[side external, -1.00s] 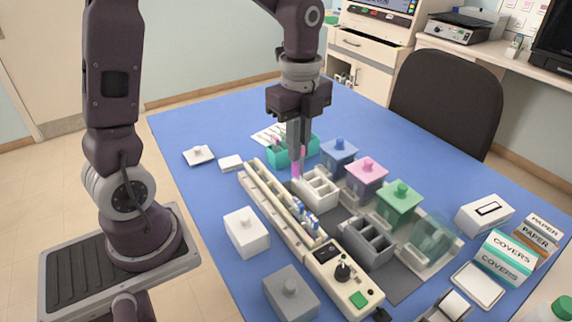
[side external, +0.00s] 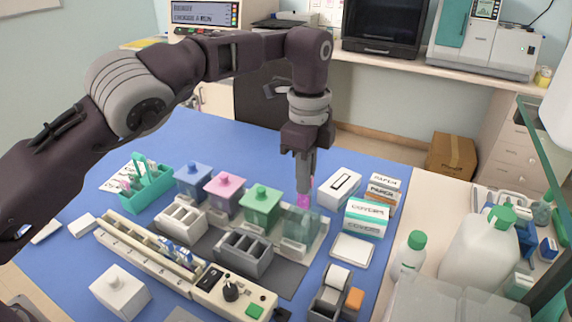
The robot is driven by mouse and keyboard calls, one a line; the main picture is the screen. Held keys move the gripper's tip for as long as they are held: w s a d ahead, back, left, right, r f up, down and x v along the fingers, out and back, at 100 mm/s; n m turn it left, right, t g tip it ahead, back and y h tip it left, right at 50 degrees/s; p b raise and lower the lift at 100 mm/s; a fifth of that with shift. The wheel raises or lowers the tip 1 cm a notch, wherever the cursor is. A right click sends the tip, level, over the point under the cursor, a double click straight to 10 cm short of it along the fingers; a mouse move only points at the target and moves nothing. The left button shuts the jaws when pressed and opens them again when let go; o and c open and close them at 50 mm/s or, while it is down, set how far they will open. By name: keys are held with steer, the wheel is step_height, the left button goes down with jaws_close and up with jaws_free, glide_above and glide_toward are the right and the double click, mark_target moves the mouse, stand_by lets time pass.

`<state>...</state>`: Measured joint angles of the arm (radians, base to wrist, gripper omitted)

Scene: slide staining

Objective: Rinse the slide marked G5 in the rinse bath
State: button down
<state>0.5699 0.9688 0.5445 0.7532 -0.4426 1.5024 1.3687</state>
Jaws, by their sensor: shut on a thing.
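My gripper (side external: 304,186) points straight down, shut on a slide (side external: 304,201) of which a pink part shows under the fingertips. The mark on this slide is too small to read. The clear, see-through bath (side external: 299,238) stands at the right end of the row of jars. The pink part shows at the bath's upper edge in the picture. I cannot tell whether the slide's lower end is inside the bath or above it.
Green (side external: 261,204), pink (side external: 225,190) and blue (side external: 194,180) lidded jars stand left of the bath. A grey slotted rack (side external: 245,254) is in front. A white box (side external: 342,186) and a covers box (side external: 366,217) stand close on the right.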

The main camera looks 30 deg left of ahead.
mark_target(303, 209)
steer(key=shift+a+f, duration=0.1)
steer(key=shift+f, duration=3.9)
step_height(303, 209, up, 10)
steer(key=shift+f, duration=0.15)
